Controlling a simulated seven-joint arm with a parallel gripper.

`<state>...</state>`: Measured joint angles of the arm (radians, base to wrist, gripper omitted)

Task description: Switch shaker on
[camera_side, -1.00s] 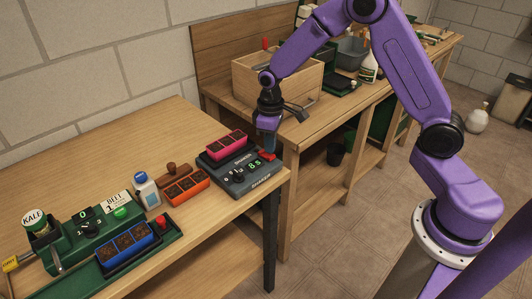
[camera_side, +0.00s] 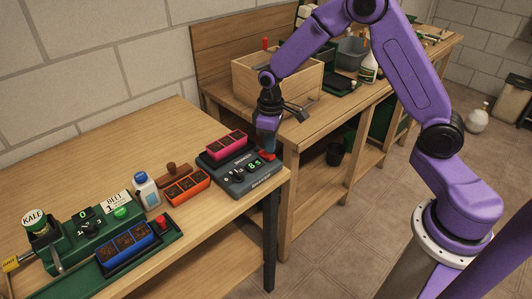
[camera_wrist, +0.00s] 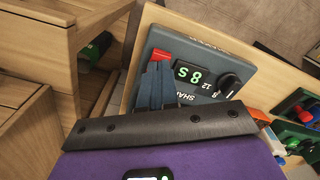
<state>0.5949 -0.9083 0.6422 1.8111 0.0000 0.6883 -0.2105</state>
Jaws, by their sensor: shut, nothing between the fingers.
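The shaker (camera_side: 262,183) is a dark grey box at the right end of the near bench, with a black knob and a lit green display (camera_side: 254,164) that reads about 8 s. Its red switch (camera_side: 268,155) is at the back right corner of the top. My gripper (camera_side: 269,152) points down at that switch, shut and empty. In the wrist view the closed blue-grey fingers (camera_wrist: 157,68) end right beside the red switch (camera_wrist: 160,55). They partly hide it, and I cannot tell whether they touch. The black knob (camera_wrist: 229,83) is clear of them.
A pink tray (camera_side: 226,144) sits on the shaker's back part. An orange tray (camera_side: 186,189), a white bottle (camera_side: 146,190) and a green machine (camera_side: 87,241) with a blue tray (camera_side: 125,243) stand to the left. A wooden crate (camera_side: 250,88) is on the bench behind.

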